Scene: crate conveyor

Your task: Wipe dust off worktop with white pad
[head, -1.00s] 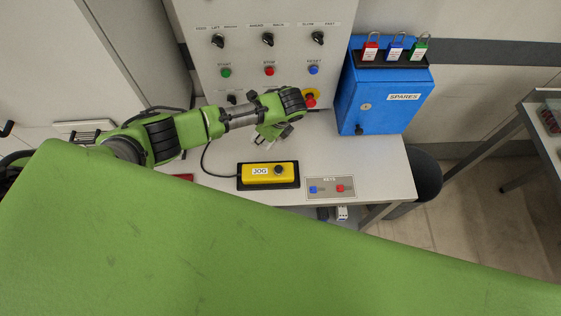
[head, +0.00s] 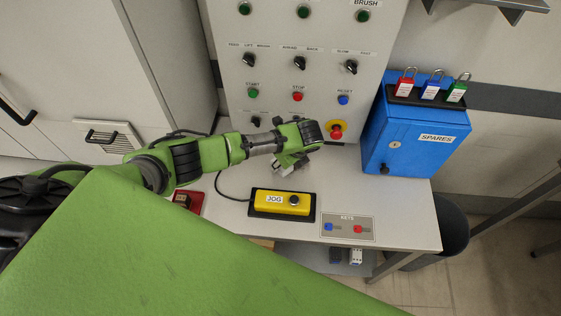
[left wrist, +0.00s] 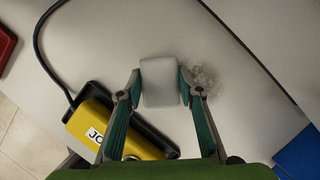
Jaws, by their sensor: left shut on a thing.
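My left gripper (left wrist: 160,84) is shut on the white pad (left wrist: 161,80), one finger on each side of it, in the left wrist view. The pad is over the worktop (left wrist: 245,125); I cannot tell if it touches. A grey speckled patch of dust (left wrist: 205,80) lies on the worktop just right of the pad, partly behind the right finger. In the head view my left gripper (head: 292,164) is over the worktop (head: 395,205), between the control panel and the yellow JOG box, and the arm mostly hides the pad. My right gripper is not in view.
The yellow JOG box (head: 282,202) with its black cable sits close in front of the gripper. The control panel (head: 300,75) rises behind, with a red emergency button (head: 336,132). A blue SPARES box (head: 412,138) stands to the right. A KEYS plate (head: 347,227) lies near the front edge.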

